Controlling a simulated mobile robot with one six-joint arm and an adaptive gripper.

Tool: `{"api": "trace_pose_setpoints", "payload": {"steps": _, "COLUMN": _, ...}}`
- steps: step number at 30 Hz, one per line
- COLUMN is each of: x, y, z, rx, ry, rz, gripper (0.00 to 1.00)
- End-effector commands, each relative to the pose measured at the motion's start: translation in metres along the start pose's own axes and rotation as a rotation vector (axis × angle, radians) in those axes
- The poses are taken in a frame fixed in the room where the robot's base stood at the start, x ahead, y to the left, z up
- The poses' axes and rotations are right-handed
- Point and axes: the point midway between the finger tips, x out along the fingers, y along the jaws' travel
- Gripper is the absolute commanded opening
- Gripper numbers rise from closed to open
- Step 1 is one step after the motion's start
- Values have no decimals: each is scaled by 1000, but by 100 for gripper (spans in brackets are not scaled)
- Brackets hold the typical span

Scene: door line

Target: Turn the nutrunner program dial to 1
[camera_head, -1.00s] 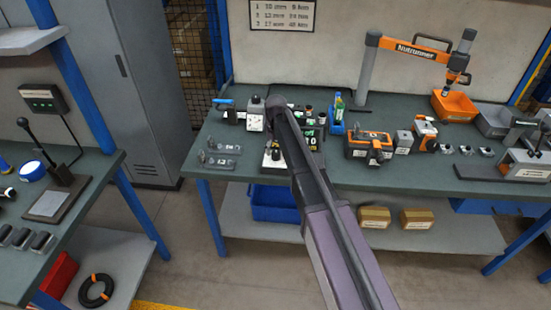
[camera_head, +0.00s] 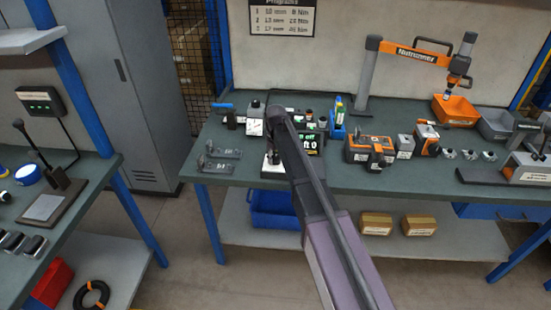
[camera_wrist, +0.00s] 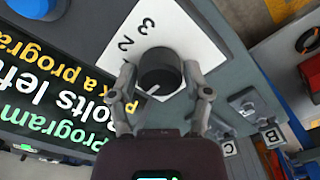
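The program dial (camera_wrist: 160,72) is a round black knob with a white pointer line, on a white plate marked 3 and 2. The pointer is aimed down and left in the wrist view; no 1 is clearly readable, and the left finger covers part of the plate. My gripper (camera_wrist: 160,78) has its two fingers on either side of the dial, apart, with what look like narrow gaps to the knob. The nutrunner controller screen (camera_wrist: 50,75) reads "Program" and "Bolts left" beside it. In the head view the screen (camera_head: 314,143) shows partly; my arm hides the dial.
A blue button (camera_wrist: 38,8) is near the screen's corner. The nutrunner arm (camera_head: 415,55) stands behind. A program sign (camera_head: 282,17) hangs above.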

Motion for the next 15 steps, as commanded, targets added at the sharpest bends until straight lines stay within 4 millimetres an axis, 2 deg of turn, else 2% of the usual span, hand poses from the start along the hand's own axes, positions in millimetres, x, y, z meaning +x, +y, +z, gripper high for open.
{"api": "trace_pose_setpoints", "payload": {"steps": 1, "x": 0, "y": 0, "z": 0, "rx": 0, "ry": 0, "rz": 0, "gripper": 32}}
{"api": "trace_pose_setpoints", "payload": {"steps": 3, "x": 0, "y": 0, "z": 0, "rx": 0, "ry": 0, "rz": 0, "gripper": 11}}
{"api": "trace_pose_setpoints", "payload": {"steps": 4, "x": 0, "y": 0, "z": 0, "rx": 0, "ry": 0, "rz": 0, "gripper": 6}}
{"api": "trace_pose_setpoints", "payload": {"steps": 15, "x": 0, "y": 0, "z": 0, "rx": 33, "ry": 1, "rz": -1, "gripper": 6}}
